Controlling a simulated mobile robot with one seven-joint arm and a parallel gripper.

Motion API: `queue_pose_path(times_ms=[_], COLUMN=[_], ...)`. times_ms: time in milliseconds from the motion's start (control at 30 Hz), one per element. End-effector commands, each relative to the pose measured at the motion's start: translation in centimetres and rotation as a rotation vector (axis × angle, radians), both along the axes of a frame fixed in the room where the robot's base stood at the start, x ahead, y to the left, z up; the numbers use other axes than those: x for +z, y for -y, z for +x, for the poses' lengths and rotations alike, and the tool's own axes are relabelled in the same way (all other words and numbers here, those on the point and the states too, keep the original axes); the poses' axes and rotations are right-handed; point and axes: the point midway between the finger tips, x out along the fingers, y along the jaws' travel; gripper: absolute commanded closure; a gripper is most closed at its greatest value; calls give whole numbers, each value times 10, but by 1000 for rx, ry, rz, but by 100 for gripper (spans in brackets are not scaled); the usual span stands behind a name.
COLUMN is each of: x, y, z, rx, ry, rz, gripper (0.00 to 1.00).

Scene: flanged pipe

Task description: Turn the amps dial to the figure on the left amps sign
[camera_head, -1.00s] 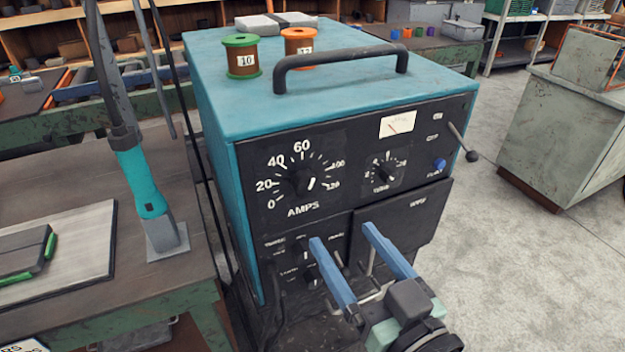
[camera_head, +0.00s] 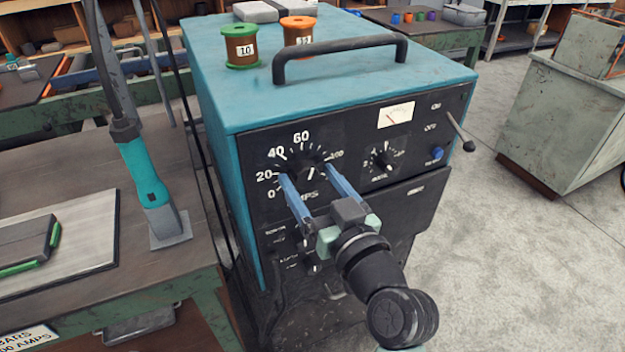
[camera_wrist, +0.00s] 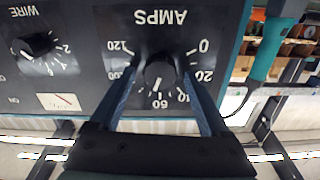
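The AMPS dial (camera_head: 310,172) is a round black knob on the front of the teal machine, with a scale from 0 to 120. It also shows, upside down, in the wrist view (camera_wrist: 158,73). Its white mark appears to point near 60, slightly toward the higher figures. My gripper (camera_head: 307,173) is open, with one blue finger on each side of the knob; in the wrist view a gap shows between fingers and knob. A white sign (camera_head: 28,338) at the lower left reads "BARS" and "00 AMPS"; the picture edge cuts off its left part.
A smaller WIRE dial (camera_head: 384,160), a meter (camera_head: 396,114) and a side lever (camera_head: 461,132) are right of the AMPS dial. A black handle (camera_head: 340,55) and two labelled spools stand on top. A workbench (camera_head: 90,250) is at left; open floor lies right.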

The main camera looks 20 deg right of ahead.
Motion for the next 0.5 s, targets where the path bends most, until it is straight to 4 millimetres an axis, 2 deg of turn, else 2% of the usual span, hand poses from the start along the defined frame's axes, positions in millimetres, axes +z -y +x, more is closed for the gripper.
queue_pose_path(times_ms=[33, 67, 400, 433, 500], x=[0, 0, 0, 0, 0], y=[0, 0, 0, 0, 0], z=[0, 0, 0, 0, 0], rx=[0, 0, 0, 0, 0], ry=[0, 0, 0, 0, 0], rz=[0, 0, 0, 0, 0], gripper=[30, 35, 97, 100, 100])
